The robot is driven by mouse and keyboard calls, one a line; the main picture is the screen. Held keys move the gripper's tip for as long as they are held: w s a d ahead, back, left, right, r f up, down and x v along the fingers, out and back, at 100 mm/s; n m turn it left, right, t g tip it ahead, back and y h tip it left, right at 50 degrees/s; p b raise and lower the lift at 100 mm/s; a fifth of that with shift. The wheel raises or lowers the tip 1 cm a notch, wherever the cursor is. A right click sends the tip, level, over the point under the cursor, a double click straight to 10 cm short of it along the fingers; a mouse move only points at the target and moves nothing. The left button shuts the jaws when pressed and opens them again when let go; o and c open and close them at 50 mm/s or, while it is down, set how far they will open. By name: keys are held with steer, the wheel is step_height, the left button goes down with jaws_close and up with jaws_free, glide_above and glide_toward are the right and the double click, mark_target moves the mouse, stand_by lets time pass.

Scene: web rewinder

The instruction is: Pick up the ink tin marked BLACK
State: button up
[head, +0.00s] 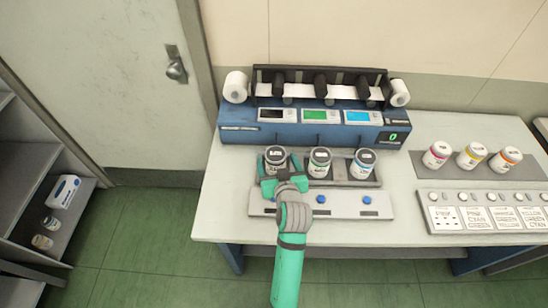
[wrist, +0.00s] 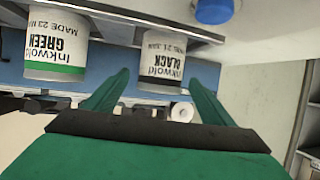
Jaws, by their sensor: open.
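The ink tin marked BLACK (head: 275,155) stands upright at the left of a row of three tins on the bench. In the wrist view, which is upside down, its white label reads BLACK (wrist: 162,58). My gripper (head: 282,170) is at its near side. In the wrist view its two green fingers (wrist: 159,78) are open and spread, with the tin's lower part showing between the tips. I cannot tell whether either finger touches it. The tin marked GREEN (wrist: 57,45) stands beside it, also seen in the head view (head: 320,162).
A third, blue-banded tin (head: 363,163) stands right of the green one. The blue rewinder machine (head: 235,131) is close behind the row. A panel with blue buttons (head: 345,203) lies in front. Three more tins stand on a grey mat (head: 508,172) at right.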

steer(key=shift+w+f, duration=0.3)
steer(key=shift+w, duration=0.15)
steer(key=shift+w+d+f, duration=0.15)
steer(key=shift+w+f, duration=0.1)
steer(key=shift+w, duration=0.05)
steer(key=shift+a+x, duration=0.15)
steer(key=shift+x, duration=1.2)
steer(key=shift+a+x, duration=0.1)
steer(key=shift+x, duration=1.25)
steer(key=shift+r, duration=0.1)
steer(key=shift+c, duration=0.7)
steer(key=c, duration=1.4)
steer(key=shift+o, duration=0.2)
steer(key=shift+r, duration=0.15)
